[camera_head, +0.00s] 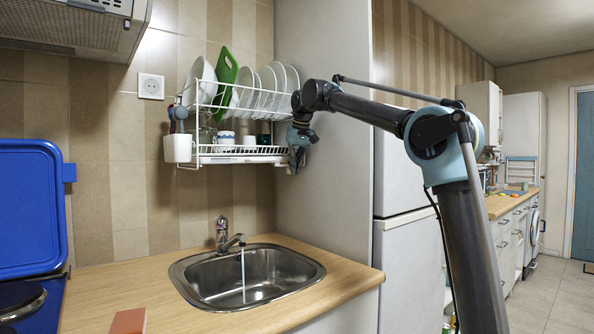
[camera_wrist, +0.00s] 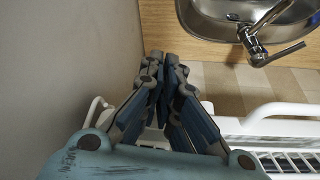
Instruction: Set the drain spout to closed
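My gripper (camera_head: 299,150) is at the right front corner of the white dish rack, beside the tall cabinet side. In the wrist view its blue-grey fingers (camera_wrist: 164,58) come together at the tips, and nothing shows between them. The rack's lower drip tray (camera_head: 240,154) ends next to the fingers. The white rack also shows in the wrist view (camera_wrist: 270,126), below and right of the fingers. I cannot make out the drain spout or its setting; it may be hidden behind the fingers. I cannot tell whether the fingers touch the rack.
Plates (camera_head: 268,92), a green board (camera_head: 226,82) and cups stand in the rack. Below are a steel sink (camera_head: 210,279) with running water and its tap (camera_head: 222,236). The cabinet side (camera_head: 325,190) stands close on the right. Open air lies between rack and counter.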

